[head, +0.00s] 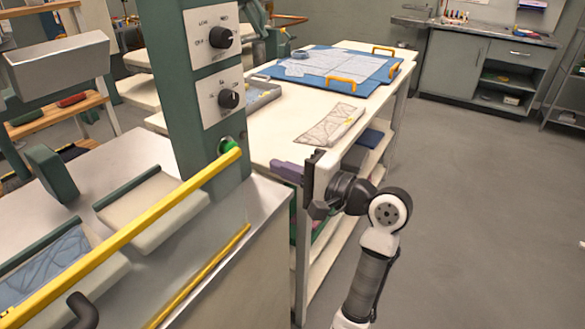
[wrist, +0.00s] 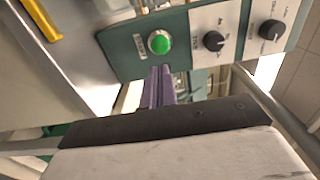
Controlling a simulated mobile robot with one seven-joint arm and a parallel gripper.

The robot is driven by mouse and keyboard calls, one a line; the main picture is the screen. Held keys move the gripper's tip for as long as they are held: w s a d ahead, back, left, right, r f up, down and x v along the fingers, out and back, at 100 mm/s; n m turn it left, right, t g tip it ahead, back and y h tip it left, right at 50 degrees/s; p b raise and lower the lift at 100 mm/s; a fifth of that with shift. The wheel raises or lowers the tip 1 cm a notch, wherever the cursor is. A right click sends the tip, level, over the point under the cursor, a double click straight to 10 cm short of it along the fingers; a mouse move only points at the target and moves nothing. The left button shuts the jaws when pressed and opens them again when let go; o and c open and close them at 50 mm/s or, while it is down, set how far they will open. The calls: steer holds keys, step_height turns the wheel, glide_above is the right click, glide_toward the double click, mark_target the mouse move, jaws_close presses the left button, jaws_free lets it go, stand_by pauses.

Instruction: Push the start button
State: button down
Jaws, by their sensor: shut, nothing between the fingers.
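The green start button (head: 226,145) sits low on the green column (head: 180,125), below two black knobs, and the yellow bar partly covers it in the head view. In the wrist view the round green button (wrist: 159,42) shows whole, in a pale ring beside a small label. My gripper (head: 274,165) has purple fingers, shut and empty, pointing left towards the column. It is to the right of the button and a little lower in the head view. In the wrist view the fingertips (wrist: 160,70) appear just below the button; a gap seems to remain between them.
The upper knob (head: 221,37) and lower knob (head: 229,99) are on the same column. A yellow bar (head: 125,235) slants across the front of the machine. A white table (head: 285,140) with a blue mat (head: 330,66) stands behind my gripper. Open floor lies to the right.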

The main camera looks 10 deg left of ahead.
steer(key=p+x, duration=0.1)
steer(key=x, duration=0.8)
steer(key=shift+p, duration=0.35)
steer(key=shift+a, duration=0.1)
